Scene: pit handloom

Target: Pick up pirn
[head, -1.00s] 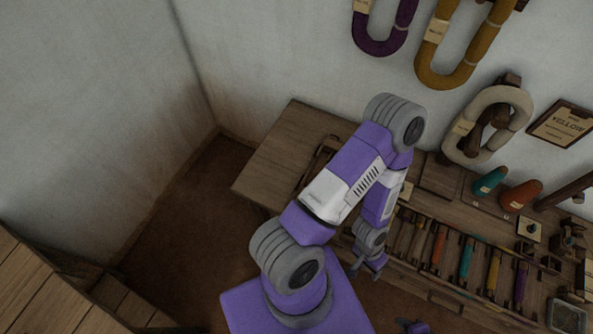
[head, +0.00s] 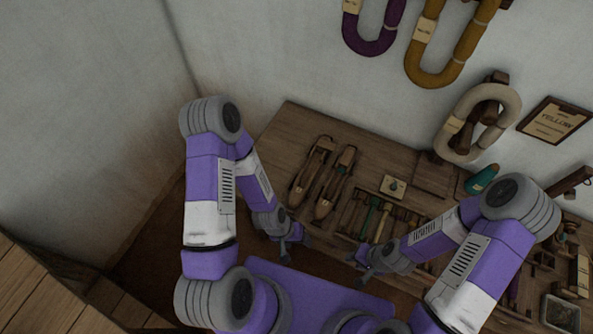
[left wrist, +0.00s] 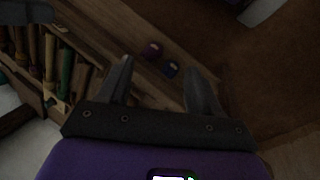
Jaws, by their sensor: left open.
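Several pirns stand side by side in a slatted rack at the table's front. A green pirn (head: 368,218) and a pale pirn (head: 383,222) show in the head view; my right arm hides most others. In the left wrist view, a green pirn (left wrist: 66,72) and a pale pirn (left wrist: 50,62) are at the left, outside the jaws. My left gripper (head: 294,249) is open and empty, left of the rack near the table's front edge. It also shows in the left wrist view (left wrist: 160,82). My right gripper (head: 358,270) looks open and empty, in front of the rack.
Two wooden shuttles (head: 313,172) lie on the table (head: 275,150) left of the rack. A teal cone (head: 481,179) and a small card (head: 393,187) are behind it. Purple and blue round things (left wrist: 152,49) show between the left fingers. Yarn hanks hang on the wall.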

